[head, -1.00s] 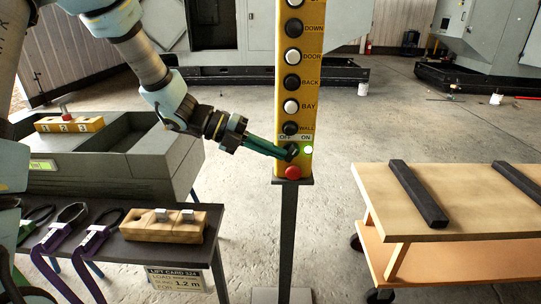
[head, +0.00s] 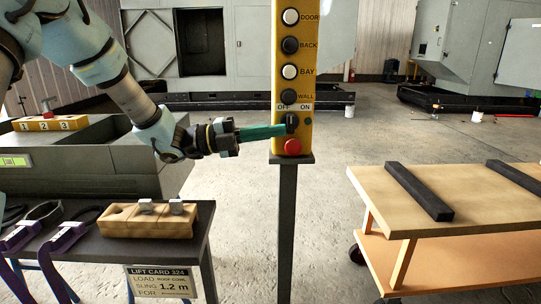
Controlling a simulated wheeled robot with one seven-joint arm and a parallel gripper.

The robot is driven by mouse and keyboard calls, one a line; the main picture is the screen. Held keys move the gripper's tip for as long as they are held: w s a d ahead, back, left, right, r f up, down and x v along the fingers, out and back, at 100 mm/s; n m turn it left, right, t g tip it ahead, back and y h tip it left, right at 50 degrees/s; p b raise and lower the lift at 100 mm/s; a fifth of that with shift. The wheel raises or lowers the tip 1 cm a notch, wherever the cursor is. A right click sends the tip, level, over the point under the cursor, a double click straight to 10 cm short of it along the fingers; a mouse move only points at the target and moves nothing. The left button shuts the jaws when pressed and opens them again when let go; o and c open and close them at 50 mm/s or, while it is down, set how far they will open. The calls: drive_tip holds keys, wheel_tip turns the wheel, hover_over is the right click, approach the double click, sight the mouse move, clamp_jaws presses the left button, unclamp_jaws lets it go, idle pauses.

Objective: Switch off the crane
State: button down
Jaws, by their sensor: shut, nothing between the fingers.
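The yellow crane control panel (head: 280,60) stands upright on a dark post. Near its bottom is a black rotary switch (head: 292,119) under the labels OFF and ON. The small lamp (head: 308,119) to the right of the switch is dark green and unlit. A red round button (head: 293,147) sits below. My gripper (head: 280,131) reaches in from the left, its green fingers shut and empty. The fingertips are at the switch's lower left; I cannot tell whether they touch it. The switch's exact angle is too small to tell.
A wooden cart (head: 460,190) with two dark bars stands at the right.

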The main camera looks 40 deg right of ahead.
drive_tip(key=h+b, duration=0.1)
drive_tip(key=b, duration=0.1)
drive_tip(key=f+g+h+b, duration=0.1)
drive_tip(key=b, duration=0.1)
drive_tip(key=g+b, duration=0.1)
drive_tip(key=b, duration=0.2)
drive_tip(key=shift+s+d+f+h, duration=0.25)
drive_tip(key=shift+f+h, duration=0.15)
drive_tip(key=shift+b, duration=0.35)
drive_tip(key=v, duration=0.7)
drive_tip(key=shift+w+b, duration=0.15)
drive_tip(key=shift+b, duration=0.3)
drive_tip(key=shift+a+r, duration=0.1)
drive_tip(key=shift+a, duration=0.1)
